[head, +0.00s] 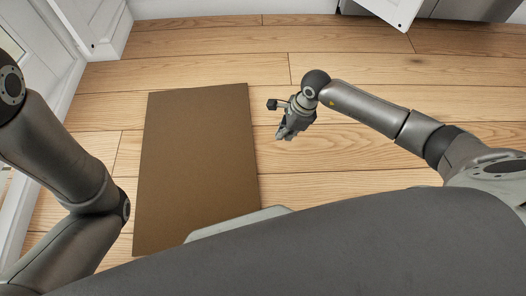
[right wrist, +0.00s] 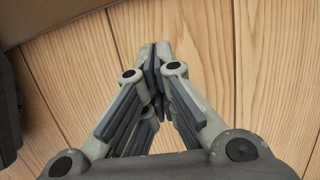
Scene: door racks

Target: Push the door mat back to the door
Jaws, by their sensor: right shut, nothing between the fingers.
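The brown door mat (head: 198,150) lies flat on the wooden floor, left of centre in the head view. Its near end is partly hidden behind my body. An edge of it also shows at the top left of the right wrist view (right wrist: 50,15). My right gripper (head: 284,135) is right of the mat's right edge, apart from it, over bare floor. In the right wrist view its fingers (right wrist: 155,55) are shut together with nothing between them. A white panelled door (head: 45,60) stands left of the mat. My left arm shows at the left; its gripper is out of view.
Plank floor (head: 350,150) is clear to the right of the mat and beyond it. A white cabinet part (head: 97,22) stands at the top left. Another white panel (head: 393,10) juts out at the top right, by a grey surface (head: 470,10).

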